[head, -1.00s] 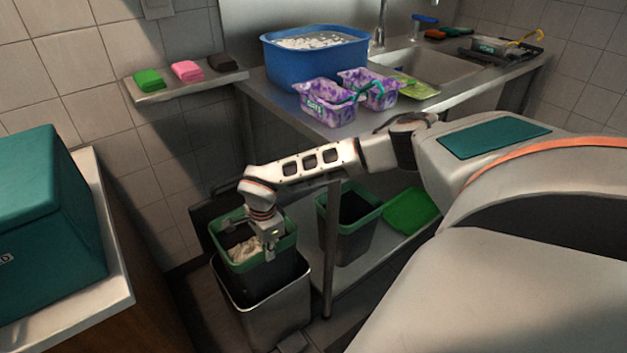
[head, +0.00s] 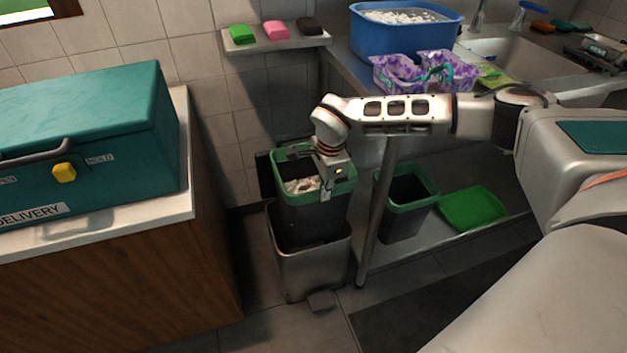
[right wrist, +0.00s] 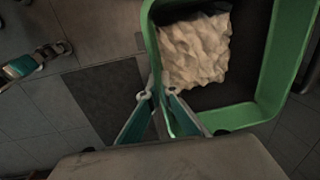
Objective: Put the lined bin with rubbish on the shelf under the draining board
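The lined bin (head: 312,212) is dark with a green rim and has crumpled pale rubbish (head: 302,185) in it. It stands partly out of a metal outer bin (head: 312,270), and its bottom is hidden inside. My right gripper (head: 328,184) is at its rim. In the right wrist view my right gripper (right wrist: 160,108) has one finger on each side of the green rim (right wrist: 240,116), closed on it. The shelf (head: 412,238) under the draining board (head: 345,64) is to the right, behind a metal leg. My left gripper is not in view.
A second green-rimmed bin (head: 405,215), apparently empty, and a green tray (head: 472,208) stand on the shelf. A teal delivery box (head: 90,140) sits on a wooden cabinet (head: 130,280) at left. A blue tub (head: 405,35) and purple baskets (head: 398,75) stand on the draining board.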

